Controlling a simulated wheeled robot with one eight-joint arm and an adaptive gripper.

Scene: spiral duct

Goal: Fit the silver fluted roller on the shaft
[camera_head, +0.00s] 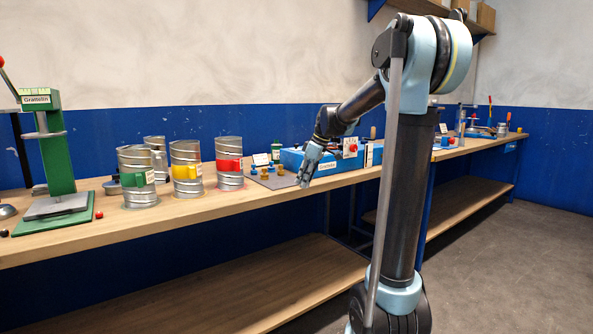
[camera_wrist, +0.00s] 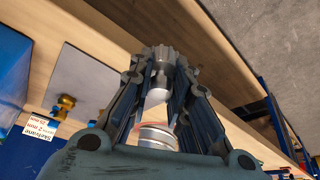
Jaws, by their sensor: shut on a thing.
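My gripper (camera_head: 305,178) hangs over the front edge of the bench, in front of the blue machine (camera_head: 292,158). In the wrist view its two fingers (camera_wrist: 160,75) are closed on a small silver-grey piece with a fluted end, which looks like the fluted roller (camera_wrist: 159,57). A smooth, lighter round part shows below the flutes. The roller is held at the fingertips, clear of the bench. In the head view it is too small to tell from the fingers. I cannot make out the shaft for certain in either view.
A dark mat (camera_head: 275,179) with brass and blue fittings lies beside the machine. Silver ducts with red (camera_head: 229,163) and yellow (camera_head: 186,167) bands stand to its left, then a green press (camera_head: 55,160). Bare wooden bench top (camera_head: 150,220) runs along the front.

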